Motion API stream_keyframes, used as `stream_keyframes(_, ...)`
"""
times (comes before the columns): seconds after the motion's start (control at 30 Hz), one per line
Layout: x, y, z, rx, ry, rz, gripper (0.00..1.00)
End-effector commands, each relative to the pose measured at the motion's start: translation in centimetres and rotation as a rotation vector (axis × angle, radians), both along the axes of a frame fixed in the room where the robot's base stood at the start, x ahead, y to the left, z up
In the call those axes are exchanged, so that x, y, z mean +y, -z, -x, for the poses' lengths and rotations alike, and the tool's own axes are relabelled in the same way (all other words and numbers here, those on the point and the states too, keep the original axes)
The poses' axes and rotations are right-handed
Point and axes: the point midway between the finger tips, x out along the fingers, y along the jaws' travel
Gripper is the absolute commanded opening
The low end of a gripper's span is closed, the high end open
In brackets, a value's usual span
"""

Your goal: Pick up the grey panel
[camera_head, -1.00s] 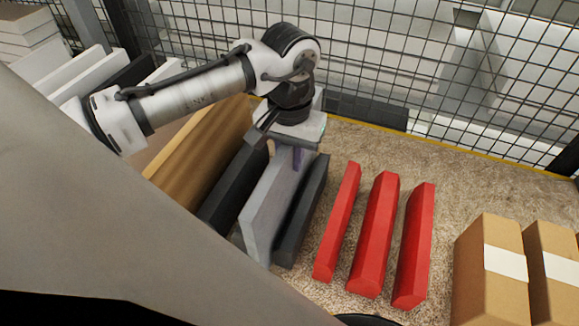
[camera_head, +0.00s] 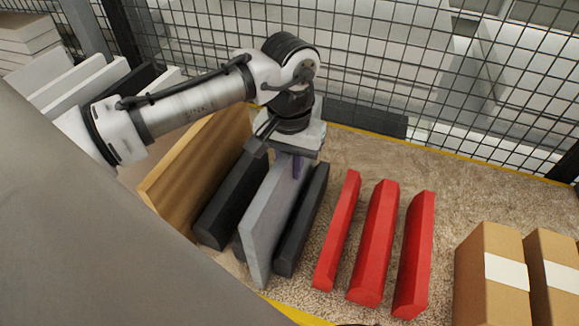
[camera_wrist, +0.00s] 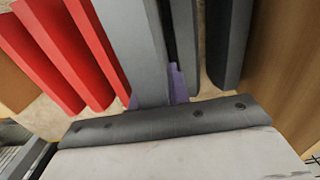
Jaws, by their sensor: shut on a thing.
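The grey panel (camera_head: 268,222) stands on edge between two dark panels, a wider one on its left and a narrower dark panel (camera_head: 301,222) on its right. My gripper (camera_head: 296,165) is at the panel's far upper end, shut on it, with a purple finger visible at its side. In the wrist view the grey panel (camera_wrist: 135,45) runs up from between the purple fingers (camera_wrist: 158,92). I cannot tell whether the panel's lower edge is clear of the floor.
A dark panel (camera_head: 232,200) and a wooden panel (camera_head: 195,165) stand to the left. Several red pieces (camera_head: 375,245) stand to the right, then cardboard boxes (camera_head: 490,275). A wire mesh fence (camera_head: 420,80) closes the back. Carpet between the red pieces and boxes is free.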

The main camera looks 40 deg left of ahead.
Motion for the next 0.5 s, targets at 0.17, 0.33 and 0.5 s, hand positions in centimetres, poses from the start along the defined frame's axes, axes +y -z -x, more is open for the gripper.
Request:
stream_keyframes(0.17, 0.0, -1.1, -0.1, -0.003, 0.0, -0.001, 0.0)
stream_keyframes(0.33, 0.0, -2.6, -0.1, -0.004, 0.0, 0.0, 0.0)
stream_keyframes(0.5, 0.0, -4.5, -0.1, -0.003, 0.001, 0.0, 0.0)
